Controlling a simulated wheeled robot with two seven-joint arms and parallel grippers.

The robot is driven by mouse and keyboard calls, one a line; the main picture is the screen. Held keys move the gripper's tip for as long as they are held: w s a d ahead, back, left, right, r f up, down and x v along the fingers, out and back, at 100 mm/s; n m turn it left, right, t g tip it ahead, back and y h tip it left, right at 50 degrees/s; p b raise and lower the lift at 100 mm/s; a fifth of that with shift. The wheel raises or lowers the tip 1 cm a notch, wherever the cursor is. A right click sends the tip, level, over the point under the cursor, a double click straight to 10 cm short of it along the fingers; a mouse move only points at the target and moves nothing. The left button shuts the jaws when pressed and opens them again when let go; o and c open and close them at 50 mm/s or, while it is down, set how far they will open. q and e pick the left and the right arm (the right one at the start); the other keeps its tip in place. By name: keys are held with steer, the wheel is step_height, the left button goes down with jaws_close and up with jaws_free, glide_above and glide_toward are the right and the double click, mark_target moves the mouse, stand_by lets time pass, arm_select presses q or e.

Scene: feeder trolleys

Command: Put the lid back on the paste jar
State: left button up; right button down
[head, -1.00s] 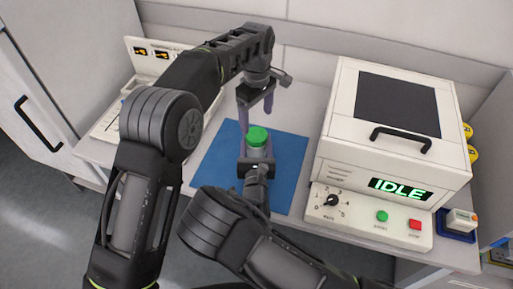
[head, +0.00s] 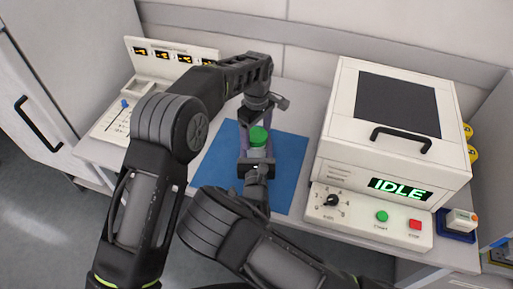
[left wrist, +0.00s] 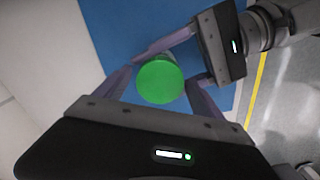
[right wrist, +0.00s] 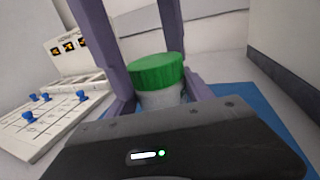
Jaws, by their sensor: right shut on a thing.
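The paste jar (right wrist: 160,98) is pale and stands upright over the blue mat. The green lid (head: 258,136) is on top of the jar's mouth; whether it is screwed tight cannot be told. It also shows in the left wrist view (left wrist: 160,82) and the right wrist view (right wrist: 156,70). My right gripper (head: 256,160) is shut on the jar's body from the front. My left gripper (left wrist: 160,80) is open and empty, with its fingers down on either side of the lid and gaps beside it. In the head view the lid partly hides those fingers.
The blue mat (head: 292,160) lies under the jar, with clear room around it. A white machine reading IDLE (head: 335,150) stands close on the right. A control panel with blue sliders (head: 110,122) is on the left. The wall is behind.

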arm_select(q)
steer(key=c, duration=1.4)
steer(key=o, duration=1.6)
steer(key=shift+r, duration=2.25)
steer(key=shift+c, duration=0.2)
steer(key=shift+r, duration=1.75)
steer(key=shift+c, duration=0.2)
steer(key=shift+f, duration=4)
